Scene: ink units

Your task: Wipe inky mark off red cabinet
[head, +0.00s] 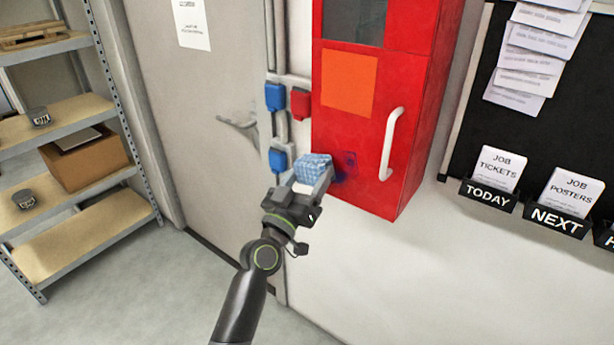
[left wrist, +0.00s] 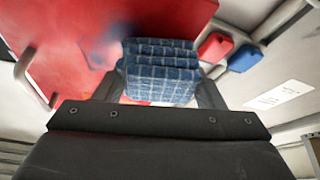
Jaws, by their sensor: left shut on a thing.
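The red cabinet (head: 395,75) hangs on the wall, with an orange panel and a white handle (head: 391,143). A dark bluish inky mark (head: 346,166) shows on its lower front, left of the handle. My left gripper (head: 308,178) is shut on a blue checked cloth (head: 314,167). The cloth is at the cabinet's lower left edge, just left of the mark. In the left wrist view the cloth (left wrist: 160,72) sits between the fingers, with the red cabinet front (left wrist: 70,45) behind it and the blurred mark (left wrist: 108,52) beside it. I cannot tell whether the cloth touches the cabinet.
Blue and red wall boxes (head: 275,97) on conduit are left of the cabinet. A grey door (head: 195,95) and metal shelving (head: 100,120) with a cardboard box (head: 90,163) stand further left. A black board (head: 560,110) with card holders is at right. The wall below the cabinet is clear.

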